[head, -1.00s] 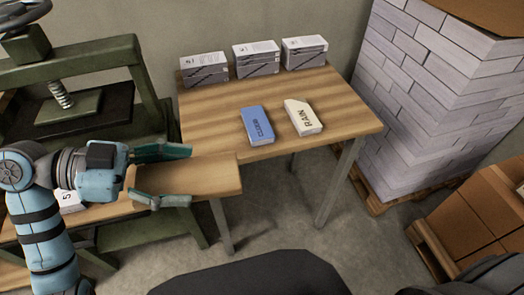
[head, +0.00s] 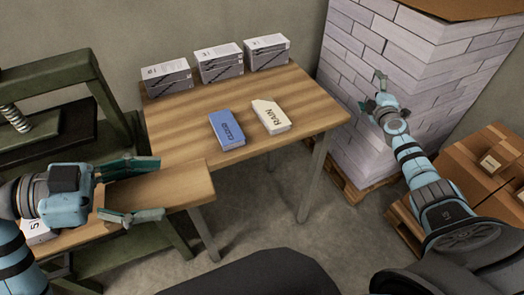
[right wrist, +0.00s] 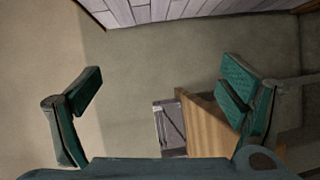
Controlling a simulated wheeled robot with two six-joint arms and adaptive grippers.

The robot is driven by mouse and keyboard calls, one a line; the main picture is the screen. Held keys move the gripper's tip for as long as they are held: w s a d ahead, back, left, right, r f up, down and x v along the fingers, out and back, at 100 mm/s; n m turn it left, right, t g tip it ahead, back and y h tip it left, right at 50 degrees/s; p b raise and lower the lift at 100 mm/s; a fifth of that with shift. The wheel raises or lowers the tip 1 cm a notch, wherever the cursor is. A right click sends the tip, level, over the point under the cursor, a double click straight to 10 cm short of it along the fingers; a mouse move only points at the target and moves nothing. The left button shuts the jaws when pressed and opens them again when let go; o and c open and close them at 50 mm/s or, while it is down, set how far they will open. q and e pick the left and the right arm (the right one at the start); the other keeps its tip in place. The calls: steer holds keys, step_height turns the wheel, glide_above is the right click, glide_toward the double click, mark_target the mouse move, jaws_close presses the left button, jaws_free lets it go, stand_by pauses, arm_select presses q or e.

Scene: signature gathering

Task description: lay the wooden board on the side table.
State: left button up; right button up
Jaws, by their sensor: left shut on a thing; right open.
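The wooden board (head: 180,185) is a light brown slab at the lower left of the head view. My left gripper (head: 146,189) is shut on it, with one finger along its far edge and one along its near edge. The board's right end lies over or against the near left corner of the side table (head: 180,130); I cannot tell whether it touches the tabletop. My right gripper (head: 374,92) is open and empty, raised in front of the grey stack. In the right wrist view its fingers (right wrist: 160,85) stand wide apart with nothing between them.
Several paper packs (head: 218,63) stand along the table's back edge. A blue block (head: 227,130) and a white block (head: 270,115) lie mid-table. A green press (head: 55,100) stands left. A tall grey stack (head: 400,60) and cardboard boxes (head: 485,165) stand right.

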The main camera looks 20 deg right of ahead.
steer(key=w+a+r+n+t+y, duration=0.4)
steer(key=a+r+n, duration=0.35)
steer(key=r, duration=0.45)
arm_select(q)
steer(key=shift+a, duration=0.1)
arm_select(e)
steer(key=a+n+g+y, duration=0.3)
steer(key=a+n+y, duration=0.75)
steer(key=a, duration=0.45)
steer(key=n+g+y, duration=1)
steer(key=n+g, duration=0.1)
steer(key=n, duration=0.7)
glide_toward(196, 174)
steer(key=w+d, duration=0.6)
steer(key=w, duration=0.4)
steer(key=s+a+n+g, duration=0.4)
steer(key=s+n+g, duration=0.15)
steer(key=s, duration=0.25)
steer(key=shift+n+t+y, duration=0.25)
steer(key=shift+n, duration=0.2)
steer(key=a, duration=1.1)
steer(key=shift+w+a+f, duration=0.15)
steer(key=shift+w+a, duration=0.2)
